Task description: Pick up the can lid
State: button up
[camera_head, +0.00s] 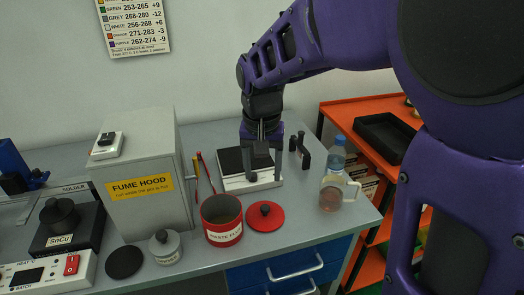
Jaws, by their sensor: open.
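Nothing shows between the fingers.
A small grey lidded pot (165,246) and a black disc (125,262) lie left of the can. The fume hood (141,177) stands behind them. A clear jug (331,194) and a blue-capped bottle (337,154) stand at right. Bare bench lies between lid and jug.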

jog(key=b, duration=0.1)
send_over(265, 207)
jog(key=f, duration=0.6)
jog(key=shift+s+a+f, duration=0.15)
jog(key=shift+a+f, duration=0.1)
jog(key=shift+f, duration=0.05)
jog(key=f, duration=0.2)
jog(key=f+b, duration=0.1)
jog(key=f, duration=0.1)
jog(key=shift+d+f, duration=0.1)
jog(key=shift+d, duration=0.15)
jog(key=shift+f, duration=0.5)
grip_shut()
